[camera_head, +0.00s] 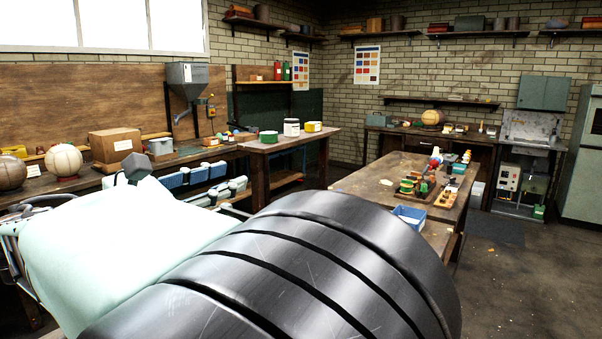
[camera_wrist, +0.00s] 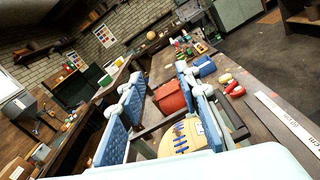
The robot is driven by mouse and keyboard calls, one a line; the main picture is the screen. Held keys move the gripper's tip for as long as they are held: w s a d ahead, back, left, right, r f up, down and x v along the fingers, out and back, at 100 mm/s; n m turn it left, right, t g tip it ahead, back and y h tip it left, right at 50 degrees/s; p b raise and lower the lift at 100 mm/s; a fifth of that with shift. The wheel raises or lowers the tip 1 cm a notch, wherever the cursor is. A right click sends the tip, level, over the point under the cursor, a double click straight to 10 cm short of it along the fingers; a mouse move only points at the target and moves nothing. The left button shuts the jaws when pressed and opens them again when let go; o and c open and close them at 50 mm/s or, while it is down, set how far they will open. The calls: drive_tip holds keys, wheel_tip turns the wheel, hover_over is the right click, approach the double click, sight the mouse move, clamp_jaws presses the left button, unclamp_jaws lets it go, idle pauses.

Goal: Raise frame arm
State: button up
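My gripper (camera_wrist: 160,84) shows in the wrist view with its two blue-padded fingers spread apart and nothing visibly clamped between them. Its blue and white parts also show in the head view (camera_head: 205,178), partly behind my own arm. Beyond and between the fingers lie a reddish-brown block-like piece (camera_wrist: 170,97) and a tan wooden piece with blue bars (camera_wrist: 180,138). The fingers hide parts of both, and I cannot tell whether they touch. I cannot make out for certain which thing is the frame arm.
A blue tray (camera_head: 410,216) lies on the wooden table (camera_head: 375,178), near a wooden rack of small coloured items (camera_head: 418,188). A white ruler-like strip (camera_wrist: 285,122) lies at right in the wrist view. Leather balls (camera_head: 63,160) and a cardboard box (camera_head: 115,145) stand on the left bench.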

drive_tip(key=x, duration=1)
drive_tip(key=shift+w+d, duration=0.2)
drive_tip(key=shift+w, duration=0.05)
drive_tip(key=shift+c, duration=0.6)
clamp_jaws()
drive_tip(key=shift+o, duration=0.6)
unclamp_jaws()
drive_tip(key=v, duration=1.2)
